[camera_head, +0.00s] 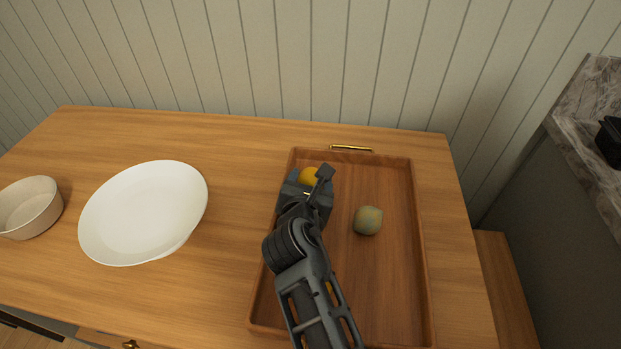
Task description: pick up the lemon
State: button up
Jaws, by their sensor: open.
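A rounded yellow-orange fruit (311,176), which looks like the lemon, is at the back left of the wooden tray (398,290). My gripper (310,172) is open, with one finger showing on each side of this fruit. The gripper body hides the fruit's near part, and I cannot tell whether the fingers touch it. A second yellow patch (330,288) shows beside my arm, lower in the tray. It is mostly hidden, so I cannot tell what it is.
A greenish-brown round fruit (367,220) lies in the tray, right of my gripper. A brass handle (351,148) is at the tray's back edge. A white plate (145,212) and a white bowl (29,207) stand on the table to the left. A panelled wall is behind.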

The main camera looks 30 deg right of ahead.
jog(key=c, duration=0.7)
